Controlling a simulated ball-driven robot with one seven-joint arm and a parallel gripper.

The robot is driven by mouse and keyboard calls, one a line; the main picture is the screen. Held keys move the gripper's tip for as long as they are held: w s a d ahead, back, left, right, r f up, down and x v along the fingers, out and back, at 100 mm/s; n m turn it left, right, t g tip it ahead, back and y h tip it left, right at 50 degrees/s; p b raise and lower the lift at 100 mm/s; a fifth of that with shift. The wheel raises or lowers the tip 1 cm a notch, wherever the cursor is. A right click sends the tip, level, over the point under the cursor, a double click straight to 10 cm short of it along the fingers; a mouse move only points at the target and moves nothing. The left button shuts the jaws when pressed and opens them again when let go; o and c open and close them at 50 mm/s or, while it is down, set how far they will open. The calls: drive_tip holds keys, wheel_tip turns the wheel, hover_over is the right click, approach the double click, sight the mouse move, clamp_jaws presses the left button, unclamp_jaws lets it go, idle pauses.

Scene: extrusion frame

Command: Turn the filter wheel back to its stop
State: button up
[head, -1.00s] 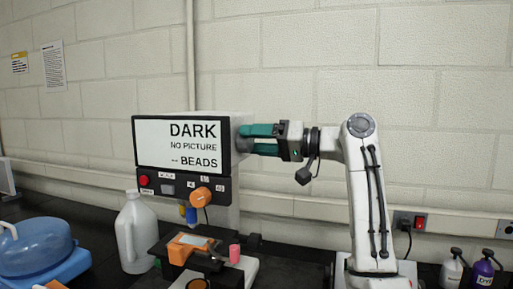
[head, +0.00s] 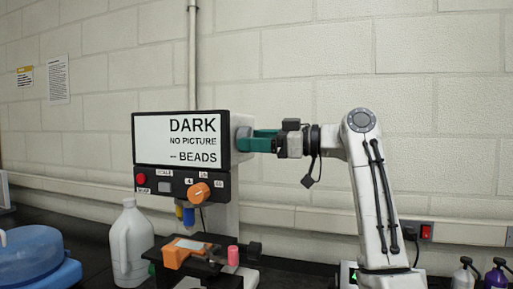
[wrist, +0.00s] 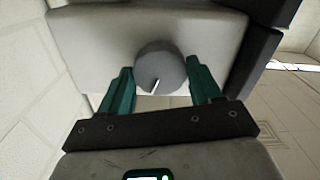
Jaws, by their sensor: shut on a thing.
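The filter wheel (wrist: 161,66) is a round grey knob with a white mark, on the right side of the white housing (head: 231,190). It also shows in the head view (head: 242,139), partly hidden by my fingers. My gripper (head: 254,140) reaches in from the right, level with the knob. In the wrist view its two green fingers lie on either side of the knob, and it is shut on it. The screen (head: 180,141) on the housing's front reads "DARK / NO PICTURE / BEADS".
Below the screen, a black panel has a red button (head: 142,179) and an orange knob (head: 198,193). A black stage (head: 226,265) carries an orange piece (head: 178,252). A white jug (head: 131,245) and a blue container (head: 38,254) stand left. Bottles (head: 497,276) stand far right.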

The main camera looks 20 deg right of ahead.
drive_tip(key=shift+f+n+b, duration=0.15)
drive_tip(key=shift+n+b, duration=0.5)
drive_tip(key=shift+n, duration=1.45)
drive_tip(key=o, duration=1)
drive_tip(key=shift+o, duration=0.2)
drive_tip(key=b+v, duration=0.2)
drive_tip(key=v, duration=0.8)
drive_tip(key=shift+s+d, duration=0.2)
drive_tip(key=shift+d, duration=0.15)
